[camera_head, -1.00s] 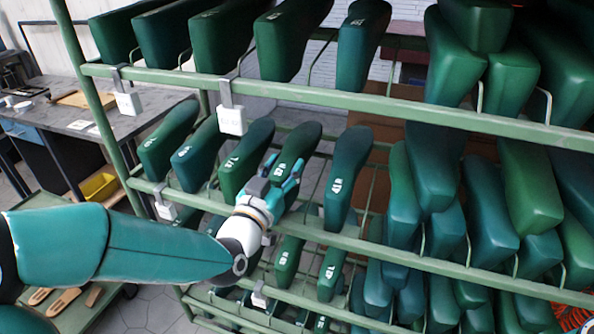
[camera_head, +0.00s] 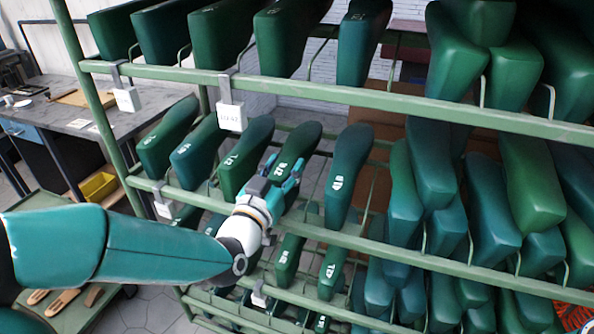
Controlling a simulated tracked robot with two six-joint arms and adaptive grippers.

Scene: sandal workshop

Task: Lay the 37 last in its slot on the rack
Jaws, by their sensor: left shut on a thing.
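My left gripper (camera_head: 283,174) is at the middle shelf of the green rack (camera_head: 330,240), shut on a dark green shoe last (camera_head: 299,142). The last lies lengthwise between its neighbours, its front end at the gripper and its far end toward the back of the shelf. Its number is largely covered by the fingers, so I cannot read it. Whether it rests fully on the shelf is hidden by the gripper. A green last (camera_head: 243,160) lies to its left and another (camera_head: 347,175) to its right. My right gripper is not in view.
The rack's upper rail (camera_head: 340,95) runs above my gripper, with more lasts on it. White tags (camera_head: 231,117) hang from the rails. Stacked lasts (camera_head: 500,200) fill the right side. A grey workbench (camera_head: 60,115) with a yellow bin (camera_head: 98,186) stands at the left.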

